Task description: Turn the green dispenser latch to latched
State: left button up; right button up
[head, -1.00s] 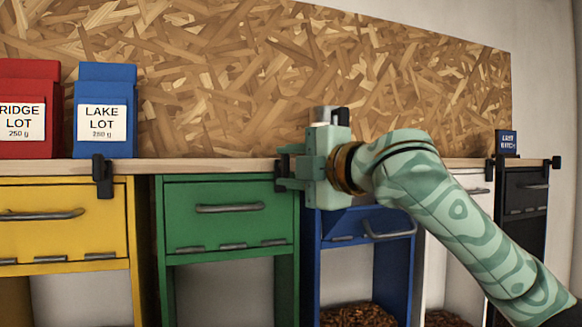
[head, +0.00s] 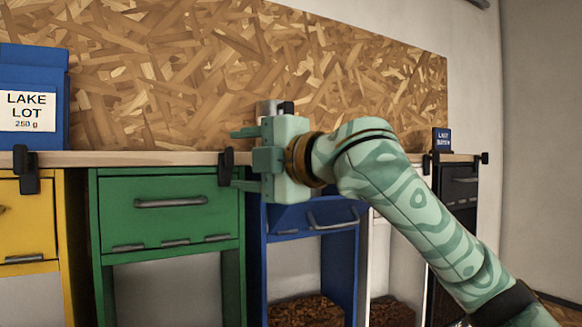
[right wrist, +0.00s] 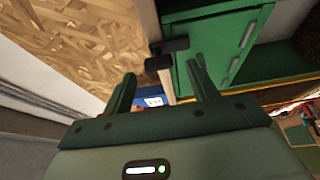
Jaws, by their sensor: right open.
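The green dispenser (head: 168,222) stands in the middle left of the head view, with a grey handle on its front. Its black latch (head: 226,167) sits at the top right corner, at the worktop edge, and looks upright. My right gripper (head: 238,159) points left at this latch, with one finger above and one below its level. The jaws are open and empty, and the fingertips are just right of the latch. In the right wrist view the dark latch (right wrist: 160,62) shows just beyond my open fingers (right wrist: 163,88). My left gripper is not in view.
The yellow dispenser (head: 30,232) with its own black latch (head: 27,170) is at left. The blue dispenser (head: 290,219) is under my right gripper. A black dispenser (head: 459,190) is further right. A blue Lake Lot bag (head: 30,80) stands on the worktop (head: 140,158).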

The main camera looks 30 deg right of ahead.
jog(key=b+v, duration=0.3)
jog(key=v, duration=1)
jog(key=shift+s, duration=0.3)
jog(key=shift+d, duration=0.1)
